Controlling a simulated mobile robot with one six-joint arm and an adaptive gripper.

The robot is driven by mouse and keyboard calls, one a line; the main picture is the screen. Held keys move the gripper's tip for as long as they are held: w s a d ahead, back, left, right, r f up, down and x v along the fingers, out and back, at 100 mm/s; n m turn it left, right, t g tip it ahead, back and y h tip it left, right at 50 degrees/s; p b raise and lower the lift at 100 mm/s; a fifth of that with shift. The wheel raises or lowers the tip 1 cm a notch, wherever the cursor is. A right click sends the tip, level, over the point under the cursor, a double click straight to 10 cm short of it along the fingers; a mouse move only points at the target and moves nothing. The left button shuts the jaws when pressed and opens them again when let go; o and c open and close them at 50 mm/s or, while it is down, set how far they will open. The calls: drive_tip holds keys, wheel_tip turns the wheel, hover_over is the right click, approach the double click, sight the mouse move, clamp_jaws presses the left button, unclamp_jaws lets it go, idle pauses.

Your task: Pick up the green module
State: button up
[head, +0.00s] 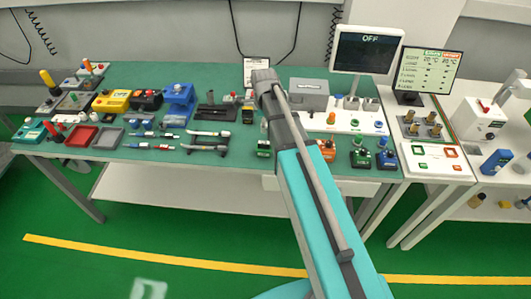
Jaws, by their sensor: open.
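Several small modules stand along the front edge of the long bench. I cannot tell for certain which of these is the task's green module. My arm reaches up across the middle of the head view, and its jaws cannot be made out. Nothing is seen touching the green modules.
A teal box (29,131) and red and grey trays are at the bench's left. Tools and yellow, black and blue devices crowd its middle. A monitor reading OFF (364,51) stands behind the white panel. Another bench with a status screen (428,70) is right. Open floor lies in front.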

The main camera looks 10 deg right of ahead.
sight(264, 142)
drive_tip(key=shift+f+b, duration=2.3)
drive_tip(key=shift+f, duration=0.35)
drive_tip(key=shift+s+a+f+b, duration=0.1)
drive_tip(key=shift+f+b, duration=2.5)
clamp_jaws()
